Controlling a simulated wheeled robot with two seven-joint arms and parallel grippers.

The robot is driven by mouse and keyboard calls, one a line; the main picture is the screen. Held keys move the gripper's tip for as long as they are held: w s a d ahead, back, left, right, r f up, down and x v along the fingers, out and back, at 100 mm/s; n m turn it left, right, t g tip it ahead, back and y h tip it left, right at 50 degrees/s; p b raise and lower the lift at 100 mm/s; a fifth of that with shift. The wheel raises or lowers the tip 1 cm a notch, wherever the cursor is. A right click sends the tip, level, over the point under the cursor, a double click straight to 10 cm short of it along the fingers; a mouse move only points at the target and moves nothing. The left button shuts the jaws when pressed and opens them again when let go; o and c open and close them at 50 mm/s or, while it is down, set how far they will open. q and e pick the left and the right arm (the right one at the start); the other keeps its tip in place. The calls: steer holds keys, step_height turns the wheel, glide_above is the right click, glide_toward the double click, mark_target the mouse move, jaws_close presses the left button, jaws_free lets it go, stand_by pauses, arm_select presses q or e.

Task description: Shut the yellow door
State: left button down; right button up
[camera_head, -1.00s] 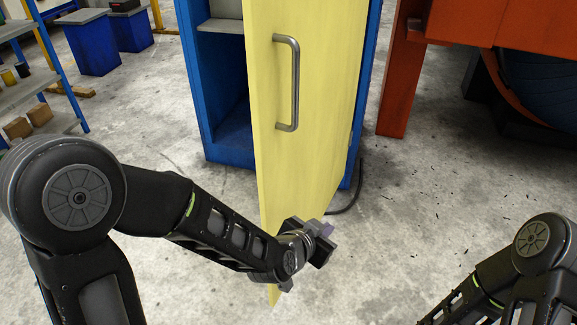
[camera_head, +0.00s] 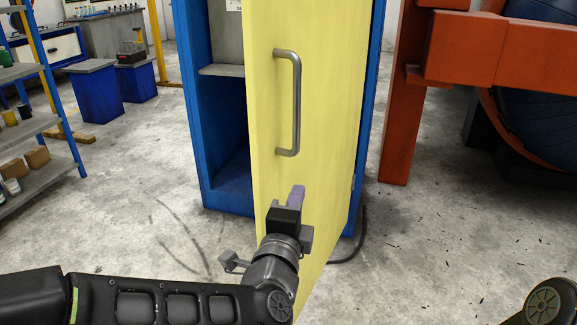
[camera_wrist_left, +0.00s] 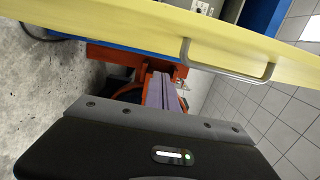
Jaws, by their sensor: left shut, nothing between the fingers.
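The yellow door (camera_head: 330,110) of the blue cabinet stands open, swung out toward me, with its outer face turned right. A grey bar handle (camera_head: 294,105) is on that face. My left gripper (camera_head: 297,193) is shut and empty, its purple fingers in front of the door's outer face, below the handle. In the left wrist view the fingers (camera_wrist_left: 162,90) lie beside the door (camera_wrist_left: 120,25), with the handle (camera_wrist_left: 230,72) to their right. I cannot tell whether they touch the door. My right gripper is out of view; only part of that arm shows at the lower right.
The blue cabinet (camera_head: 203,130) has a grey shelf inside. An orange frame (camera_head: 400,110) stands to its right. A black cable (camera_head: 357,240) lies on the floor by the cabinet. A shelf rack (camera_head: 40,125) is at the left. The floor between rack and cabinet is clear.

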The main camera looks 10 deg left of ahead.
arm_select(q)
steer(key=p, duration=0.7)
glide_toward(288, 165)
steer(key=w+d+r, duration=0.3)
steer(key=w+d, duration=0.2)
steer(key=shift+w+a+f+b, duration=0.1)
steer(key=shift+w+a+b, duration=0.1)
steer(key=shift+a, duration=0.85)
steer(key=shift+w+a+f+b, duration=0.1)
steer(key=shift+a+b, duration=0.05)
steer(key=shift+a, duration=0.85)
steer(key=shift+a, duration=0.1)
